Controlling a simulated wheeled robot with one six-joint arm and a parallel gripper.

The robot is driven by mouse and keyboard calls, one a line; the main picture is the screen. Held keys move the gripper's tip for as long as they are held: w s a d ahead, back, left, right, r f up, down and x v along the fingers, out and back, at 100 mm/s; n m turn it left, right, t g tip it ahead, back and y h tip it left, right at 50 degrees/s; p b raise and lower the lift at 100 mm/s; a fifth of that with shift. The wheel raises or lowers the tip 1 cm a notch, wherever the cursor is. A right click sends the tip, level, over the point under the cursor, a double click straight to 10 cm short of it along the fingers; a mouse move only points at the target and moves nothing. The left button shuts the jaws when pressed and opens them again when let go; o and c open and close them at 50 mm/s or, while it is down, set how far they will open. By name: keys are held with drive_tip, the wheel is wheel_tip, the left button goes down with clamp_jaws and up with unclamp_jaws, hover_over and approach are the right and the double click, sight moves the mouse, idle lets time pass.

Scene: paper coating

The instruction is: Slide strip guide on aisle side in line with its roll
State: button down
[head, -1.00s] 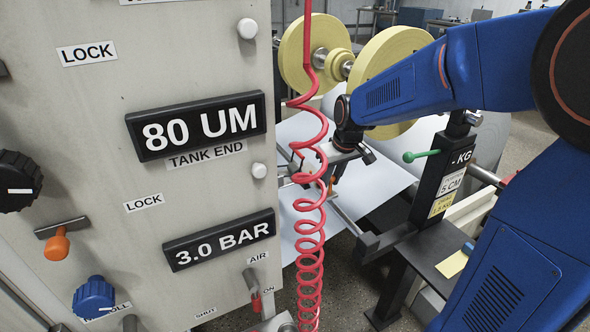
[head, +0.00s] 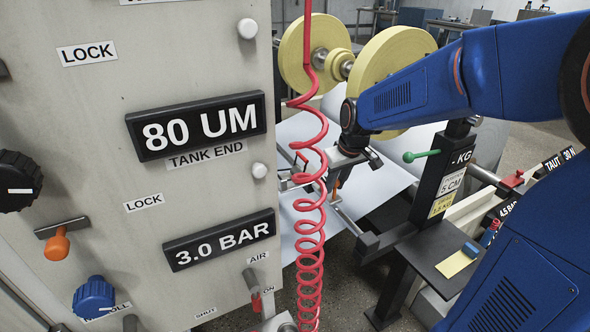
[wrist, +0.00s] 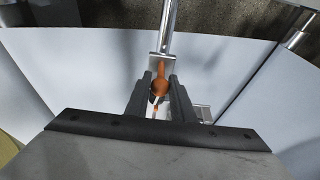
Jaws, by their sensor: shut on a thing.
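My gripper (wrist: 160,98) is shut on the orange knob (wrist: 160,67) of a strip guide, with the dark fingers on both sides of it. The guide sits on a metal rail (wrist: 168,30) above the pale sheet (wrist: 60,75). In the head view my gripper (head: 334,182) is low behind the red coiled hose, which hides part of the rail. Two yellow strip rolls (head: 292,58) (head: 372,72) stand on a shaft above and behind it. I cannot tell from these views whether the guide lines up with a roll.
The grey control panel (head: 100,240) fills the left. The red coiled hose (head: 311,215) hangs close in front of my gripper. A black post (head: 447,180) with a green lever (head: 421,155) and a dark shelf (head: 445,255) stand to the right.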

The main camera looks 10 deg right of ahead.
drive_tip(key=shift+s+d, duration=0.4)
drive_tip(key=shift+s, duration=0.85)
drive_tip(key=shift+s+d, duration=0.4)
drive_tip(key=shift+s, duration=0.8)
drive_tip(key=shift+s+d, duration=0.4)
drive_tip(key=shift+s, duration=0.85)
drive_tip(key=c, duration=1.5)
unclamp_jaws()
drive_tip(key=shift+s+r, duration=0.1)
drive_tip(key=v, duration=2.1)
drive_tip(key=s+f+m, duration=0.1)
drive_tip(key=s+f, duration=0.4)
drive_tip(key=s+f+m+t, duration=0.1)
drive_tip(key=s+f, duration=0.3)
drive_tip(key=f, duration=0.1)
drive_tip(key=s+d+f+m+h, duration=0.1)
drive_tip(key=s+f, duration=0.4)
drive_tip(key=shift+s+f+m+t, duration=0.25)
drive_tip(key=shift+s+m+t, duration=0.05)
